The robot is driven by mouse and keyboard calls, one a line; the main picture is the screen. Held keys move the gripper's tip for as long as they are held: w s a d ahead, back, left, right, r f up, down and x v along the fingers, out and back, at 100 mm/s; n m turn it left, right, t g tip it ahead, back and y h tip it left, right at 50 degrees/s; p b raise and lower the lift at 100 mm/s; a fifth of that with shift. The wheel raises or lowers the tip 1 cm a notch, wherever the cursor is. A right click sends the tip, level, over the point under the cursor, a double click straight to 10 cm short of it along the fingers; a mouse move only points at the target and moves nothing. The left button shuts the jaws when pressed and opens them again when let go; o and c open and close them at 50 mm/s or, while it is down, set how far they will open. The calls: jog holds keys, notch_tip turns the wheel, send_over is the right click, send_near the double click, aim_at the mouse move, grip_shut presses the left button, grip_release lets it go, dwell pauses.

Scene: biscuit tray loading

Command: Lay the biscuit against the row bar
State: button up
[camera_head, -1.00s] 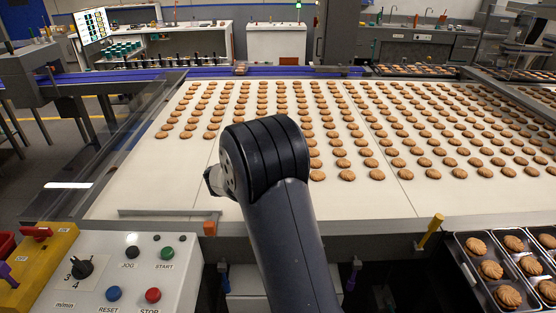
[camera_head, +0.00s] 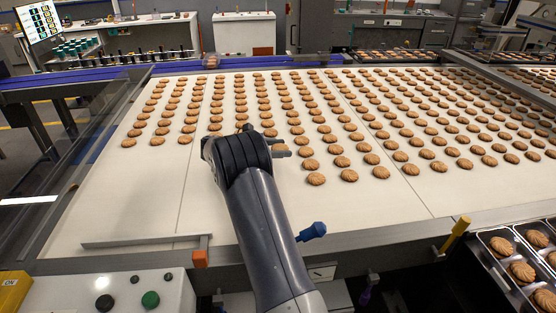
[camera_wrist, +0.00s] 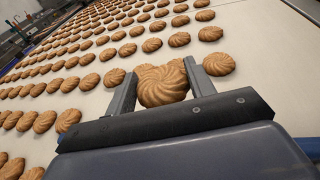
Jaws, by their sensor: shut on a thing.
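My gripper (camera_wrist: 161,82) is shut on a round, ridged golden biscuit (camera_wrist: 163,90), with one grey finger on each side of it. In the head view my gripper (camera_head: 282,149) is over the belt, beside the front ends of the biscuit rows. The held biscuit cannot be made out there, as my wrist blocks the view. A thin grey bar (camera_head: 130,241), which looks like the row bar, lies along the front left of the cream belt (camera_head: 110,205). My gripper is well apart from it, behind and to its right. The wrist view does not show the bar.
Long rows of biscuits (camera_head: 316,179) cover the middle and right of the belt. The front left is bare. A yellow handle (camera_head: 456,234) and a biscuit tray (camera_head: 487,237) are at the front right.

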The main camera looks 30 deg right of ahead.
aim_at(279, 169)
notch_tip(279, 169, down, 4)
jog(key=shift+f, duration=0.15)
dwell(0.3)
jog(key=shift+s+f, duration=0.1)
jog(key=shift+f, duration=0.55)
jog(key=o, duration=0.7)
jog(key=shift+s+a+f, duration=0.1)
jog(key=shift+c, duration=0.2)
jog(key=shift+r, duration=0.4)
jog(key=shift+w+a+r, duration=0.2)
jog(key=shift+w, duration=0.05)
jog(key=b+v, duration=0.1)
jog(key=v, duration=1)
jog(key=shift+a+r, duration=0.2)
jog(key=shift+a, duration=0.05)
